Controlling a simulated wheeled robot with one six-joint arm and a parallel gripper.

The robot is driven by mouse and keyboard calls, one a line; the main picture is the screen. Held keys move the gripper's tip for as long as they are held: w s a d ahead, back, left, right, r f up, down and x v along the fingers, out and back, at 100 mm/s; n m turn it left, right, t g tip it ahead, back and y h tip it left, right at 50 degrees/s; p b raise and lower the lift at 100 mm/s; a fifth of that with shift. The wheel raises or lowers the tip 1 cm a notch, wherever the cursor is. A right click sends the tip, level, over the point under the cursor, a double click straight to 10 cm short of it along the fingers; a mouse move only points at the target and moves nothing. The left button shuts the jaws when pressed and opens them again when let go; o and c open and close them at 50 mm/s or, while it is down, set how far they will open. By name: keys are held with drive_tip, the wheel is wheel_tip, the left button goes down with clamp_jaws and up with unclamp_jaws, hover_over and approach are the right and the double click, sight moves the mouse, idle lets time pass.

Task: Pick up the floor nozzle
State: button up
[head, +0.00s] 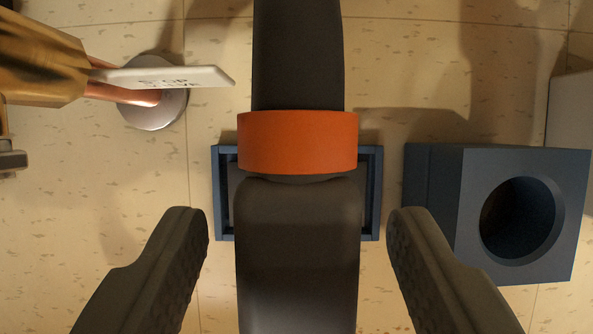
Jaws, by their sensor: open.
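The floor nozzle (296,255) is a dark grey piece with a wide orange collar (297,143) and a long dark neck running up out of the top of the picture. It runs down the middle of the head view, in front of a blue rectangular holder (373,190). Its lower end is cut off by the bottom edge. My gripper (297,225) is open and empty, with one finger to the left and one to the right of the dark lower part. Visible gaps separate both fingers from it.
A blue block with a round hole (575,215) is close to the right finger. At upper left are copper pipes (130,94), a white tag (200,76) with partly readable lettering, a round metal disc (152,117) and a brass fitting (40,58). Bare beige tiled surface lies left of the holder.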

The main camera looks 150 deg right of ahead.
drive_tip(key=shift+x, duration=1.05)
clamp_jaws()
drive_tip(key=shift+r, duration=0.5)
drive_tip(key=v, duration=0.2)
drive_tip(key=shift+w+r, duration=0.1)
drive_tip(key=shift+r, duration=0.3)
drive_tip(key=s+d, duration=0.9)
drive_tip(key=s, duration=0.5)
drive_tip(key=shift+s+d, duration=0.25)
drive_tip(key=shift+d, duration=0.05)
